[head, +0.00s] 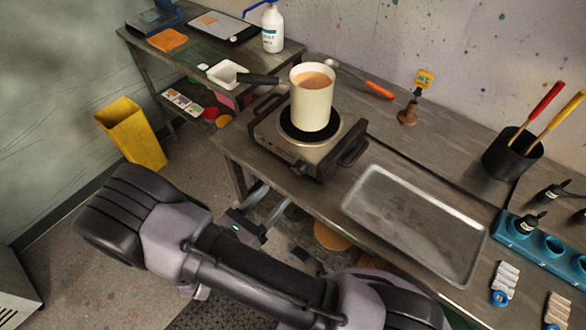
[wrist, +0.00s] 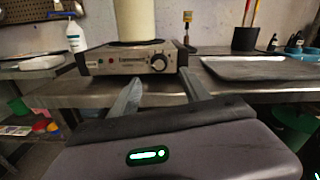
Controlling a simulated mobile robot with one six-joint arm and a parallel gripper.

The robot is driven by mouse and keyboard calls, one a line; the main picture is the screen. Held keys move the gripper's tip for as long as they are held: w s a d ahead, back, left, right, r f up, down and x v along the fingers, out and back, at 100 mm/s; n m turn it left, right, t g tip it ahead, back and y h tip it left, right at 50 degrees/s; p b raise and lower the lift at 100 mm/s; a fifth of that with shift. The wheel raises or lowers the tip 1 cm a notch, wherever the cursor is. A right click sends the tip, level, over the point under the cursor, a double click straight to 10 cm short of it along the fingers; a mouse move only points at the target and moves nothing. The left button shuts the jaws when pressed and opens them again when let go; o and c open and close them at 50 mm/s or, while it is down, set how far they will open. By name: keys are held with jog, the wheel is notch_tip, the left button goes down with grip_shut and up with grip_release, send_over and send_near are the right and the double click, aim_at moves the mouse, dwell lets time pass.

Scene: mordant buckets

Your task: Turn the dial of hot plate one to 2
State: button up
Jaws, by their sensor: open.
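The hot plate (head: 308,138) stands on the metal bench with a tall cream pot (head: 311,100) of orange-brown liquid on its round burner. In the wrist view its front panel (wrist: 131,62) faces me, with a red light on the left and a dark round dial (wrist: 159,63) on the right. The dial's setting is too small to read. My gripper (wrist: 158,88) is open and empty, its two fingers pointing toward the hot plate, in front of and below the panel, apart from the dial. In the head view my gripper is partly hidden behind my arm.
A metal tray (head: 416,222) lies right of the hot plate. A black holder (head: 511,155) with red and yellow handles and a blue rack (head: 540,249) stand further right. A white bottle (head: 272,28) stands on the left bench. A yellow bin (head: 134,134) stands on the floor.

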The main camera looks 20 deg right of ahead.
aim_at(296, 171)
jog(key=b+x, duration=0.1)
jog(key=x, duration=0.9)
jog(key=shift+w, duration=0.1)
jog(key=shift+a, duration=0.1)
jog(key=shift+b, duration=0.3)
grip_shut()
